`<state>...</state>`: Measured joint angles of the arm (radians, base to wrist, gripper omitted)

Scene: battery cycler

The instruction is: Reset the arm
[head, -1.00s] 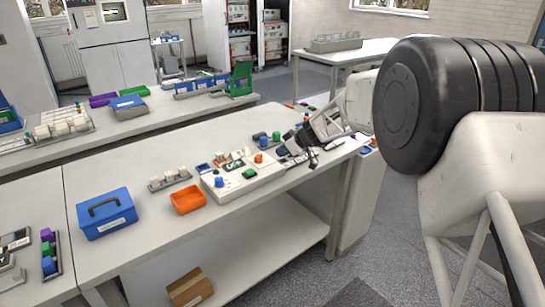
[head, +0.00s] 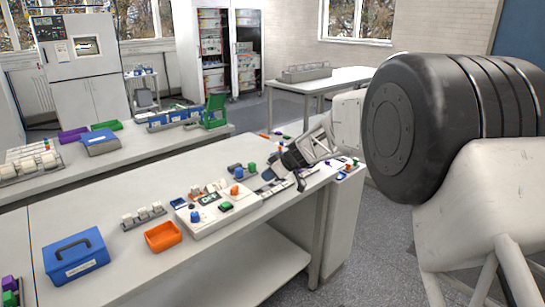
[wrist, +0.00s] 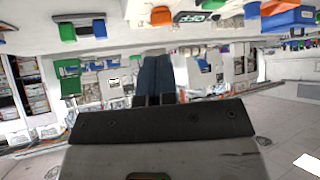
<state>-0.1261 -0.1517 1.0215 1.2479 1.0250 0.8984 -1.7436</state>
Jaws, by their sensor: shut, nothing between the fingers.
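My gripper (head: 268,186) is at the right end of the near workbench (head: 130,270), just right of the white control panel (head: 208,214). Its white and dark wrist reaches in from the right. In the wrist view my gripper's two dark blue fingers (wrist: 156,72) lie side by side, shut and empty. The wrist picture looks upside down, with the bench top along its upper edge. In the head view I cannot tell how far the fingertips are above the bench.
A blue box (head: 75,256), an orange bin (head: 163,237) and a rack of white blocks (head: 144,216) stand left of the panel. Green and blue blocks (head: 243,168) sit close to my gripper. A second bench (head: 175,150) lies behind.

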